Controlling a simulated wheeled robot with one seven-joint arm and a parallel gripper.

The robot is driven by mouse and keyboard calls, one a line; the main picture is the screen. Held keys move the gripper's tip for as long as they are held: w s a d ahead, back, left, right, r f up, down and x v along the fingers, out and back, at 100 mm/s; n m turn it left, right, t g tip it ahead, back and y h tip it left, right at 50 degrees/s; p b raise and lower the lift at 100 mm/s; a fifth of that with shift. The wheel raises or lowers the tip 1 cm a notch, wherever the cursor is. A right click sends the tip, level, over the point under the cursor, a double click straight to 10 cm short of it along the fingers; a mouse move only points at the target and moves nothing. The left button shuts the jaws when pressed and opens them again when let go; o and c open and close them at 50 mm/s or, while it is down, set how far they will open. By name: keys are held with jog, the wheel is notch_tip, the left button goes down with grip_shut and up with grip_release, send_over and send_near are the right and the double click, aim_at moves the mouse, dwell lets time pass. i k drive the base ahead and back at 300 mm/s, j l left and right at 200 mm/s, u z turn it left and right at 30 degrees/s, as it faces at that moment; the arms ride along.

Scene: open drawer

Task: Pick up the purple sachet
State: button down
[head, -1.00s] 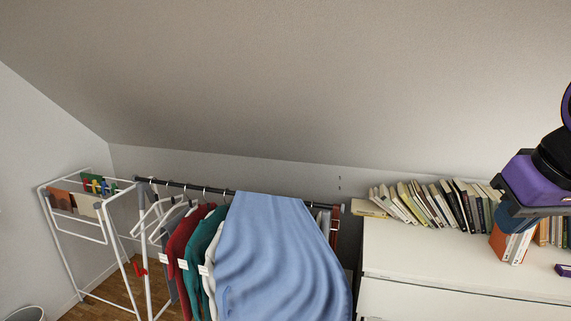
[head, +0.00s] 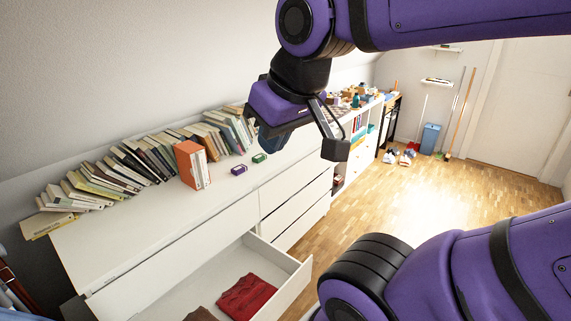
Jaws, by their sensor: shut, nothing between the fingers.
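A small purple packet (head: 239,170), which looks like the purple sachet, lies on the white dresser top (head: 150,215), in front of the row of books. It is small, so its details are unclear. A small green packet (head: 259,158) lies just right of it and apart from it. My gripper (head: 335,148) hangs from the arm to the right of the purple packet, apart from it.
An open drawer (head: 296,281) juts out below the dresser top, holding a folded red cloth (head: 246,297) and a brown cloth. Leaning books (head: 130,160) and an orange box-like file (head: 191,165) line the back. Wooden floor (head: 420,195) is free at right.

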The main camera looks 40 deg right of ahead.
aim_at(240, 169)
jog(key=z, duration=0.75)
jog(key=i+l+u, duration=0.65)
jog(key=l+u, duration=0.25)
jog(key=l, duration=0.3)
jog(key=i+l+u, duration=0.15)
jog(key=l+u, duration=0.25)
jog(key=l, duration=0.35)
jog(key=l+u, duration=0.45)
jog(key=l, duration=0.35)
jog(key=l+u, duration=0.45)
jog(key=l, duration=0.35)
